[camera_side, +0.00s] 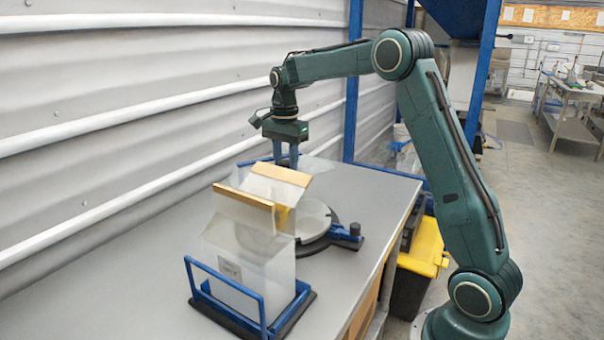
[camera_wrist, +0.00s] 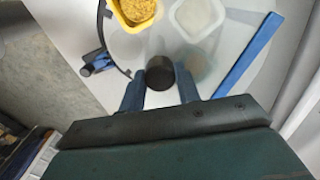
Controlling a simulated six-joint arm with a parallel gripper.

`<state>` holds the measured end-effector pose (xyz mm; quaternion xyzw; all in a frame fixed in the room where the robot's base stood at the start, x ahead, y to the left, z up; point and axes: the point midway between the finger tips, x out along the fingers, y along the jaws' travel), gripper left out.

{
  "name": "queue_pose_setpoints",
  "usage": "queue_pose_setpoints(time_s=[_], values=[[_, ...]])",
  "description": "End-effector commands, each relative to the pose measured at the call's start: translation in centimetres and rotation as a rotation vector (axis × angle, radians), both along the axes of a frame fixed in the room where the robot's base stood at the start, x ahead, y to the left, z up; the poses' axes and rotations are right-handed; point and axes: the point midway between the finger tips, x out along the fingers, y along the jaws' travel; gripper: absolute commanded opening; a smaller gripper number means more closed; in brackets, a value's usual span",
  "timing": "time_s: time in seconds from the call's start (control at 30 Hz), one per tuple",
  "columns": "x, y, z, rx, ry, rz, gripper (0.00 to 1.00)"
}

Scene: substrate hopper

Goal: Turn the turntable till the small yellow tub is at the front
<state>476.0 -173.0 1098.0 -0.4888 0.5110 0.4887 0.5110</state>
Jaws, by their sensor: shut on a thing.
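The turntable (camera_side: 314,217) is a pale round disc on a dark base, partly hidden in the side view behind clear upright bags or panels. It also shows in the wrist view (camera_wrist: 150,50). The small yellow tub (camera_wrist: 135,12), filled with yellow grains, sits on the disc at the top of the wrist view, cut by the edge. In the side view only a yellow patch (camera_side: 283,216) shows behind the clear panels. My gripper (camera_wrist: 160,77) is shut on a dark round knob (camera_wrist: 159,71) on the turntable. In the side view its fingertips are hidden.
A pale tub (camera_wrist: 198,16) stands right of the yellow one. A blue clamp-like part (camera_side: 346,232) sits at the base's right. A blue rack (camera_side: 224,281) holds clear bags with tan top strips (camera_side: 243,196) in front. The grey table (camera_side: 110,285) is clear at left.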

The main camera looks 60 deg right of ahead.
Motion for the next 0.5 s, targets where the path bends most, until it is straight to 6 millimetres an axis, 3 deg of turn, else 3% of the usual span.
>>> queue_pose_setpoints(time_s=[0.2,0.5], values=[[0.00,0.02,-0.01,0.000,0.000,0.157,0.18],[0.00,0.02,-0.01,0.000,0.000,0.208,0.18]])
